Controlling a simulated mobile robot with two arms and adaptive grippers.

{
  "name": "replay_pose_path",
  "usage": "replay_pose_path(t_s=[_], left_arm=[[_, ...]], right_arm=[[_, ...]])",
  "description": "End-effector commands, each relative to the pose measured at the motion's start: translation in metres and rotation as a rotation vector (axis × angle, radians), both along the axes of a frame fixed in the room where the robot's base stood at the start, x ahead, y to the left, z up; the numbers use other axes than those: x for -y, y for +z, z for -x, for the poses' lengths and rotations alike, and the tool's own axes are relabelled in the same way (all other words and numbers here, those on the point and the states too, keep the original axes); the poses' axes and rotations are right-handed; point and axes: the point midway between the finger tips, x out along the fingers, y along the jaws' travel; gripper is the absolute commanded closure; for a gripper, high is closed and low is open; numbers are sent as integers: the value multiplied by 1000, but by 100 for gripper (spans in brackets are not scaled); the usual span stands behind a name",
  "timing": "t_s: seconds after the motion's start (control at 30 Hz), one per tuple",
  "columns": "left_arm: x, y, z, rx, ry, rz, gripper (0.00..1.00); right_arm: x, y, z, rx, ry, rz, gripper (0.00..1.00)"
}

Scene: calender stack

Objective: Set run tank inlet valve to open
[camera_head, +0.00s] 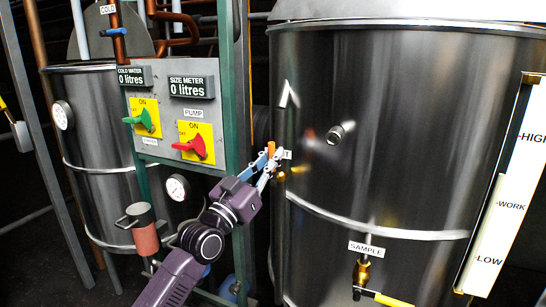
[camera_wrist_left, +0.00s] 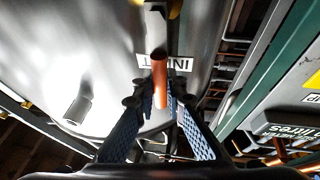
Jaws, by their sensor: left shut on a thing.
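The run tank (camera_head: 385,120) is the large steel vessel on the right in the head view. An orange inlet valve handle (camera_head: 271,147) stands at its left side, beside a partly hidden white label. In the left wrist view the orange handle (camera_wrist_left: 160,82) lies between the two blue-padded fingers, in front of an upside-down "INLET" label (camera_wrist_left: 180,63). My left gripper (camera_head: 268,164) reaches up from below and is shut on this handle. The valve body is mostly hidden by the fingers. My right gripper is in neither view.
A control panel (camera_head: 168,108) with a green and a red switch is left of the gripper, on a green frame post (camera_head: 234,90). A sample tap (camera_head: 361,274) is low on the tank. A smaller tank (camera_head: 95,180) stands at the left.

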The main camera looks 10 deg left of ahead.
Motion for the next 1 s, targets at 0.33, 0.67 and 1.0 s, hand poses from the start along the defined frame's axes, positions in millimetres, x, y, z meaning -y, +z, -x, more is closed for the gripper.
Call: replay_pose_path(t_s=[0.33, 0.67, 1.0], left_arm=[[0, -2, 0, -4, -1, 3, 80], [0, 0, 0, -1, -1, 2, 70], [-17, -16, 28, -2, 1, -1, 70]], right_arm=[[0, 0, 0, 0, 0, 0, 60], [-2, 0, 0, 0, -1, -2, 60], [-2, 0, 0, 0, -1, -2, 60]])
